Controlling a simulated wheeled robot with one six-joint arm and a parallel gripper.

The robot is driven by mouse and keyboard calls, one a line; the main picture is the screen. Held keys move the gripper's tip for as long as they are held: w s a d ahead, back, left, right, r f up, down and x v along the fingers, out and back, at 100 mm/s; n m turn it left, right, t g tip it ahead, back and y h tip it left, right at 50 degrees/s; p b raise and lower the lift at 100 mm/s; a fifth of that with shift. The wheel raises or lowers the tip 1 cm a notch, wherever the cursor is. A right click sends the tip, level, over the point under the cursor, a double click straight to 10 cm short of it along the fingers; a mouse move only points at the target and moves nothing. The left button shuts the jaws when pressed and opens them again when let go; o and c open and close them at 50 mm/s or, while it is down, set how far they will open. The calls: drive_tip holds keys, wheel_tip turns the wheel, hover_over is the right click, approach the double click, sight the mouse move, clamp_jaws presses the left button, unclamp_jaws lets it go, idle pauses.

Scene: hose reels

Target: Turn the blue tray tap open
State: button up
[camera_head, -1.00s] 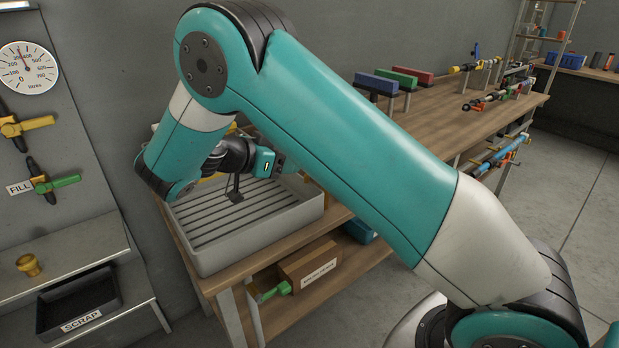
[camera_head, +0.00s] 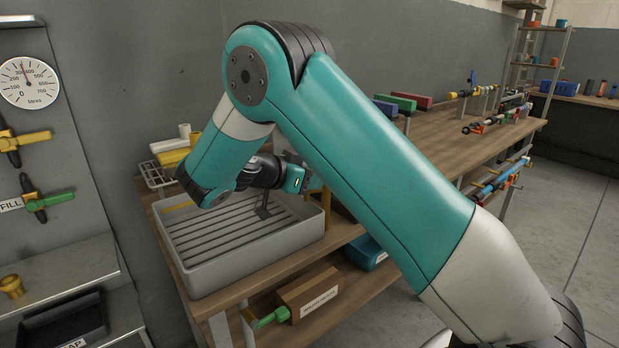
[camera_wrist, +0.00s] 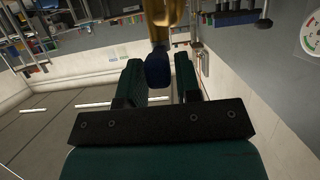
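In the wrist view the blue tap handle (camera_wrist: 158,70) shows end-on between the two dark green fingers of my gripper (camera_wrist: 158,60). It hangs from a brass-yellow tap body (camera_wrist: 166,22) at the top. My gripper is open, with a finger on each side of the handle and narrow gaps showing; contact cannot be told. In the head view my gripper (camera_head: 300,182) is over the back right part of the grey slatted tray (camera_head: 205,277), partly hidden by my arm. I cannot make out the blue handle there.
A yellow tap (camera_head: 33,138) and a green tap (camera_head: 50,201) sit on the wall panel below a gauge (camera_head: 28,84). Blue, green and red blocks (camera_head: 403,102) stand on the wooden bench (camera_head: 445,135). A cardboard box (camera_head: 310,292) is on the shelf below.

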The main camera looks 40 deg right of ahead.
clamp_jaws()
drive_tip(key=shift+b, duration=0.3)
drive_tip(key=shift+s+f+n+t+b, duration=0.25)
drive_tip(key=shift+n+t+b, duration=0.3)
drive_tip(key=shift+b, duration=0.25)
drive_tip(key=shift+s+d+r+n+t+y+b, duration=0.1)
drive_tip(key=shift+s+d+n+t+y+b, duration=0.75)
drive_tip(key=shift+n+t+y, duration=1)
drive_tip(key=shift+s+d+r+n+t+y+b, duration=0.15)
drive_tip(key=shift+s+d+n+t+y+b, duration=0.35)
drive_tip(key=shift+n+t+y+b, duration=1.25)
drive_tip(key=shift+s+d+r+n+t+y+b, duration=0.15)
drive_tip(key=shift+s+d+n+t+y, duration=0.8)
drive_tip(key=shift+n+t, duration=1.65)
drive_tip(key=shift+w+a+n+g+y, duration=0.2)
drive_tip(key=shift+a+n+g+y, duration=0.2)
drive_tip(key=shift+n+y, duration=0.2)
